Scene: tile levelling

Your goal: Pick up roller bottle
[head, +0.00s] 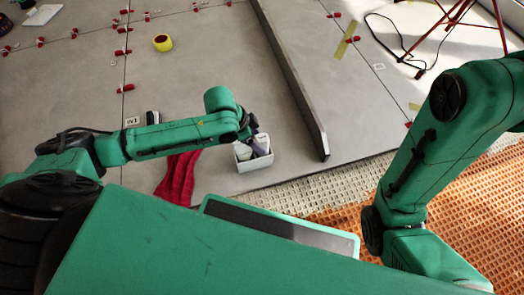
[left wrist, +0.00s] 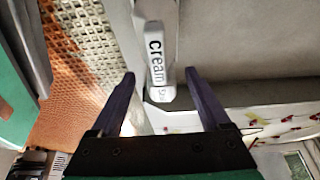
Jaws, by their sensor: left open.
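A small white open box (head: 254,164) stands on the grey tiled floor near the centre of the head view, with white items in it. My left gripper (head: 258,146) is over this box. In the left wrist view my left gripper (left wrist: 160,78) is open, its two dark purple fingers apart. A white bottle with dark lettering reading "cream" (left wrist: 157,58) shows between and beyond the fingertips; I cannot tell whether they touch it. No label naming a roller bottle is readable. My right gripper is out of view.
A long grey straight bar (head: 290,75) lies right of the box. A red cloth (head: 178,175) lies to its left. Orange matting (head: 345,220) covers the near right; a red tripod (head: 455,22) stands back right.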

